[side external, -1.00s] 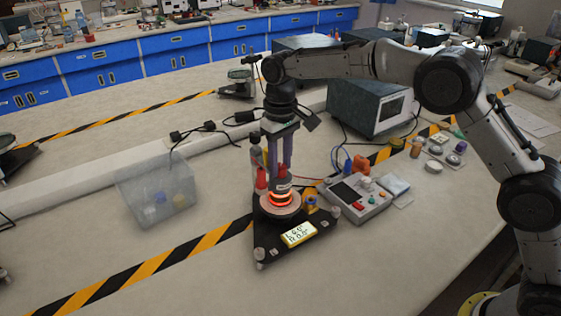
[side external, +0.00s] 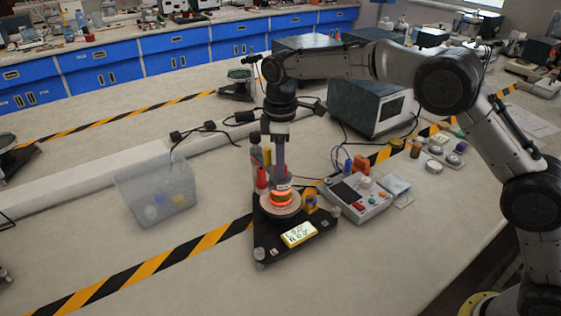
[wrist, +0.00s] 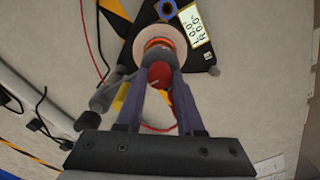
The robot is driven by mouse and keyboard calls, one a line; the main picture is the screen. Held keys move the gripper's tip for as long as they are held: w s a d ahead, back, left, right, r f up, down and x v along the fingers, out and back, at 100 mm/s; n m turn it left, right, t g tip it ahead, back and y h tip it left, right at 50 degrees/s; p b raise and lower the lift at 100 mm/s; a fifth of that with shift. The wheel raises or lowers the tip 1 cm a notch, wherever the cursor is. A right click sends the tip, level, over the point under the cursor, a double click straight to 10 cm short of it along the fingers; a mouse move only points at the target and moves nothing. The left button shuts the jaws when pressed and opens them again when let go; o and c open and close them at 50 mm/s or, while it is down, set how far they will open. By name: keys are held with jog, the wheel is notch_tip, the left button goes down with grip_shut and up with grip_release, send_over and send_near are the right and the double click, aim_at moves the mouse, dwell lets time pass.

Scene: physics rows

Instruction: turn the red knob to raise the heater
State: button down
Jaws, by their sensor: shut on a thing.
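The red knob (wrist: 159,75) shows in the wrist view between the fingertips of my gripper (wrist: 160,70). My gripper is shut on it. In the side view my gripper (side external: 281,168) points straight down over the heater stand, with one purple finger seen edge-on that hides most of the knob. Below it the heater (side external: 281,198) glows orange on a round pale plate. The heater stands on a black triangular base (side external: 265,236) with a lit display (side external: 299,235). The heater's glow also shows in the wrist view (wrist: 158,43), partly covered.
A clear bin (side external: 157,190) is farther left. A grey control box (side external: 356,197) with a red cable is on the right. Striped tape (side external: 150,266) crosses the bench. The front of the bench is clear.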

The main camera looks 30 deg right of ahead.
jog(key=shift+r+n, duration=0.15)
jog(key=shift+n, duration=0.15)
dwell(0.4)
jog(key=c, duration=0.5)
grip_release()
jog(key=shift+r, duration=6.85)
